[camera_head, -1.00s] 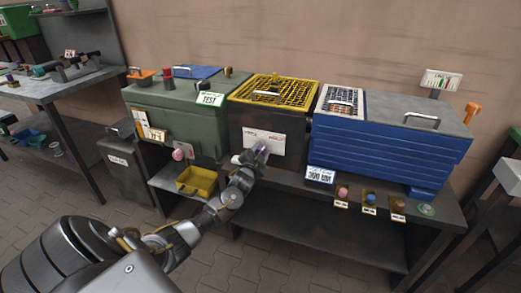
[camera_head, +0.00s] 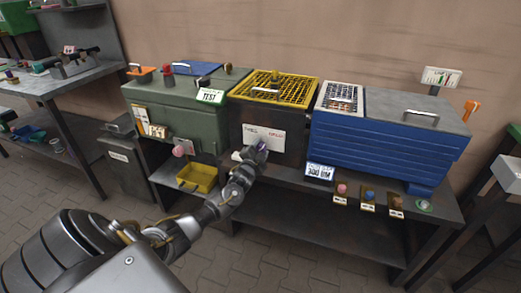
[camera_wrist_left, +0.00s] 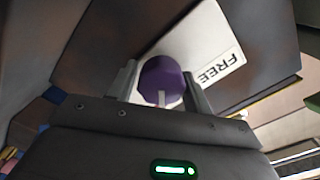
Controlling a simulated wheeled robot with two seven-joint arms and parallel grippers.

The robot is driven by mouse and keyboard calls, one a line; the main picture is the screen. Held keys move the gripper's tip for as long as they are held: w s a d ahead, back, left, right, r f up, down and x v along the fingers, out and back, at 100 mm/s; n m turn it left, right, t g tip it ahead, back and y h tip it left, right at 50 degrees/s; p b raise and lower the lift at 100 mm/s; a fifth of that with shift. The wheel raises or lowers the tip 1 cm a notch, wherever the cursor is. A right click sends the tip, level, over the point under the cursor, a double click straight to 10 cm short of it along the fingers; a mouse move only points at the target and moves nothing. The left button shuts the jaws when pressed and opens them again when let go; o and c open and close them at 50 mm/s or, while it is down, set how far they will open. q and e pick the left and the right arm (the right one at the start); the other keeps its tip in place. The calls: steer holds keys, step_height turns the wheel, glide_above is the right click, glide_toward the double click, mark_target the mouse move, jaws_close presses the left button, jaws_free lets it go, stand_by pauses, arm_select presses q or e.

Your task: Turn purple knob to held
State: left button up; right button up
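The purple knob (camera_wrist_left: 161,80) has a pale pointer line and sits on the front of the dark box with the yellow grid top (camera_head: 272,88). A white plate (camera_head: 264,137) with small lettering is behind it; the wrist view shows the word FREE on this plate (camera_wrist_left: 222,62). My left gripper (camera_head: 258,147) is at the knob, and in the left wrist view its fingers (camera_wrist_left: 161,88) stand on either side of the knob, apparently touching it. In the head view the gripper hides much of the knob. My right gripper is not in view.
A green box (camera_head: 175,110) with a pink knob (camera_head: 179,150) is to the left, above a yellow bin (camera_head: 197,178). A blue ribbed box (camera_head: 385,145) is to the right. Small coloured knobs (camera_head: 370,195) line the bench front.

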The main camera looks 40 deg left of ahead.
arm_select(q)
steer(key=shift+o, duration=1.2)
steer(key=shift+s, duration=0.1)
steer(key=p+v, duration=0.1)
steer(key=v, duration=0.9)
steer(key=shift+s+d, duration=0.2)
steer(key=shift+s, duration=0.05)
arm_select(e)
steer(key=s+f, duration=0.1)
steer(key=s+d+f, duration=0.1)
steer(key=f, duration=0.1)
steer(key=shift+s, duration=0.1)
arm_select(q)
steer(key=shift+f, duration=0.1)
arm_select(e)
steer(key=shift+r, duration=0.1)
